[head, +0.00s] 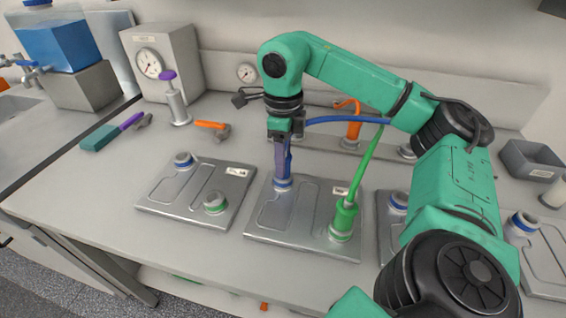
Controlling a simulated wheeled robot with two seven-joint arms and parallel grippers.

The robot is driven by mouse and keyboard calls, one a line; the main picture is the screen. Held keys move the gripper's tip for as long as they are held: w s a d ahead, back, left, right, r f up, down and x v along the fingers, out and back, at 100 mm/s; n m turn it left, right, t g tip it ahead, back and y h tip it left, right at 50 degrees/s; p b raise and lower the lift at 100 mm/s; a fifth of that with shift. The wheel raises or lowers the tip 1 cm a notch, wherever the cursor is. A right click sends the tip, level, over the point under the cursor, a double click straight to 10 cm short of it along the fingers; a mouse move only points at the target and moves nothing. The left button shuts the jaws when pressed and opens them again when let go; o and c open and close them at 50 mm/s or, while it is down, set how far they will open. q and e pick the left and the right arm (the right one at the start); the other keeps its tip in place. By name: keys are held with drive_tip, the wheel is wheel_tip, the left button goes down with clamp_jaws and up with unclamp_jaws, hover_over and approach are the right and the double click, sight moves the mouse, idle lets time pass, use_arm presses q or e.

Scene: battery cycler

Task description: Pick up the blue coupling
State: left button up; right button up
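The blue coupling (282,165) stands upright at a blue-ringed port (282,185) on the left part of a grey metal plate (300,232). A blue hose (345,119) runs from near its top to the right. My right gripper (286,134) points down at the top of the coupling, with its fingers at or around the upper end. The fingers are small and dark, so I cannot tell if they are closed on it. My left gripper is not in view.
A green coupling (344,217) with a green hose (367,160) stands on the same plate. An orange coupling (353,130) stands behind. A similar plate (150,205) with blue and green ports lies left. Tools and a gauge box (165,60) are at the back left.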

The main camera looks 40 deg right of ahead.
clamp_jaws()
drive_tip(key=shift+r, duration=0.2)
wheel_tip(320, 180, up, 5)
drive_tip(key=shift+f+p, duration=0.2)
drive_tip(key=shift+p, duration=0.2)
wheel_tip(320, 180, up, 15)
drive_tip(key=p, duration=1.1)
drive_tip(key=shift+p, duration=0.3)
